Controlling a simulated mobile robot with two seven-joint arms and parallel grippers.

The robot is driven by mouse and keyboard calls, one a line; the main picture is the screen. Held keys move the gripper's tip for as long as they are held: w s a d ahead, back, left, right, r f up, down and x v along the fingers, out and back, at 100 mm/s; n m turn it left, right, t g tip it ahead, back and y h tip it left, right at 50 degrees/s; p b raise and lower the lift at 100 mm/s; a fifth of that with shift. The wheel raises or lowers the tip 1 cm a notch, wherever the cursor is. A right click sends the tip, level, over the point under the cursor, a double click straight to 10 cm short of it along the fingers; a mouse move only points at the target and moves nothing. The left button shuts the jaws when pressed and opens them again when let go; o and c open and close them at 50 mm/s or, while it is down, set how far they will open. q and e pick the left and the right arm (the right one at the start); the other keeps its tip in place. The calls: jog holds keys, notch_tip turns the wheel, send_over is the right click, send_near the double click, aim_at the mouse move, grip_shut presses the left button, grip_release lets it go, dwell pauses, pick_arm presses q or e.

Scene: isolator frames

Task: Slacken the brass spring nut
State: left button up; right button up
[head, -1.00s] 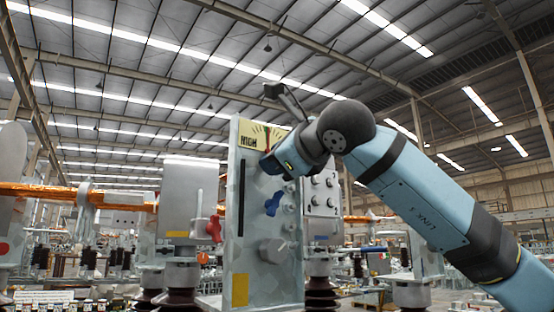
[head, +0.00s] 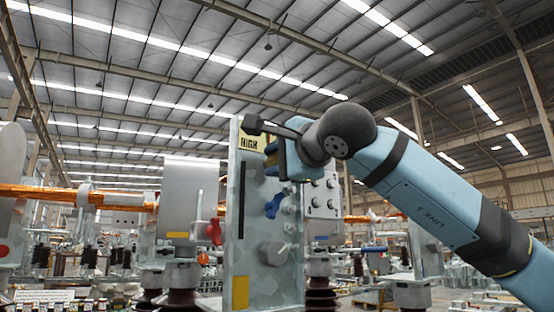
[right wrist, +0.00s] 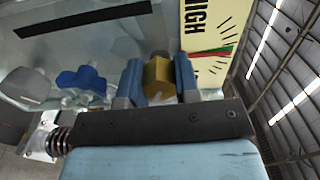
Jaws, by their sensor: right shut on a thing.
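The brass spring nut (right wrist: 158,76) shows in the right wrist view as a gold block between two blue fingers. My right gripper (right wrist: 158,80) is shut on it, one finger on each side. In the head view my right gripper (head: 276,152) is at the upper part of the grey panel (head: 236,270), beside the yellow HIGH label (head: 250,142), and I cannot make out the nut there. The label (right wrist: 203,42) also shows in the right wrist view, with black tick marks and a red and green pointer. My left gripper is not in view.
A blue knob (head: 273,206) is on the panel below my gripper, with a grey hex boss (head: 273,253) lower down. A red handle (head: 214,232) stands left of the panel. Grey cabinets (head: 182,200) and orange busbars (head: 50,195) stand around it.

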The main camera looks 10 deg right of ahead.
dwell(0.4)
jog(key=o, duration=0.9)
pick_arm(q)
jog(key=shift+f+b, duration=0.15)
jog(key=shift+b, duration=0.4)
pick_arm(e)
jog(key=v, duration=1.4)
jog(key=shift+w+a+f+n, duration=0.1)
jog(key=shift+w+f+n, duration=0.05)
jog(key=shift+n, duration=0.15)
